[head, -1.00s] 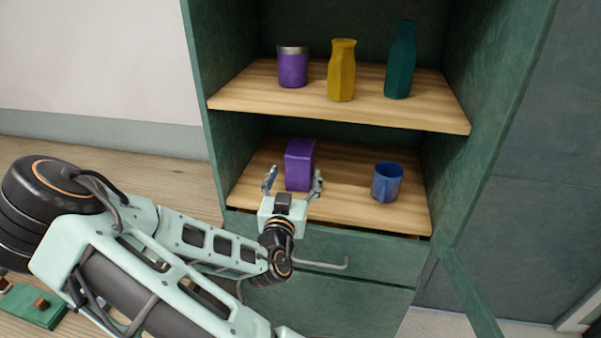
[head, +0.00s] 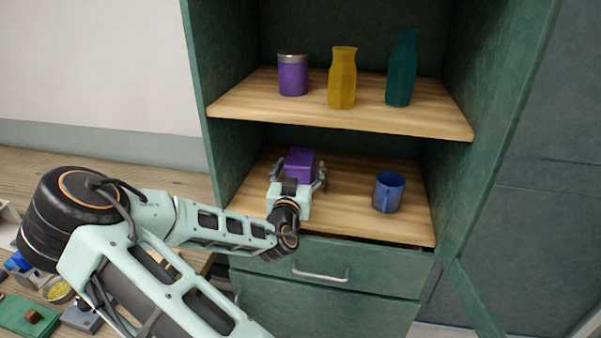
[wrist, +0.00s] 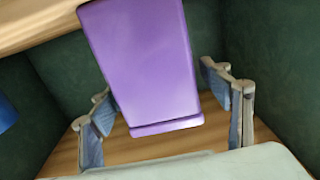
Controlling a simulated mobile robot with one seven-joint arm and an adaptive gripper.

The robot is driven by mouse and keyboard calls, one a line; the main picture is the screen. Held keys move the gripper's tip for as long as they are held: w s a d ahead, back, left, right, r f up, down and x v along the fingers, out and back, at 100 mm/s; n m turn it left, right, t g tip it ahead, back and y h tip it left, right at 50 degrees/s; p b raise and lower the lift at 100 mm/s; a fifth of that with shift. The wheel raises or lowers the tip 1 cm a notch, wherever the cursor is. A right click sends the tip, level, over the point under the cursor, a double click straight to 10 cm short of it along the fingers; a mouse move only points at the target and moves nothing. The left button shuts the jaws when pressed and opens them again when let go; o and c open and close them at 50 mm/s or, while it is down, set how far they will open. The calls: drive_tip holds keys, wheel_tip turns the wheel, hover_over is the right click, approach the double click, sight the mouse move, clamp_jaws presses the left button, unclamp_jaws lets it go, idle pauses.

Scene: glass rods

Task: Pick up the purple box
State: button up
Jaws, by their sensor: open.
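The purple box (head: 299,164) stands on the lower wooden shelf of the green cabinet, toward the left. My gripper (head: 299,172) is at the box's near side, with one finger to its left and one to its right. In the wrist view the purple box (wrist: 145,62) fills the middle, between the open fingers of my gripper (wrist: 163,112). In the head view my gripper hides the lower front of the box.
A blue mug (head: 388,192) stands to the right on the lower shelf (head: 345,213). The upper shelf (head: 245,101) above holds a purple tumbler (head: 292,75), a yellow bottle (head: 342,78) and a teal bottle (head: 401,68). Cabinet side walls flank the shelves. A drawer (head: 365,270) is below.

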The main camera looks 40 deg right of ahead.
drive_tip(key=shift+w+d, duration=0.25)
drive_tip(key=shift+d, duration=0.15)
drive_tip(key=c, duration=1.5)
drive_tip(key=shift+c, duration=0.6)
drive_tip(key=shift+r, duration=0.2)
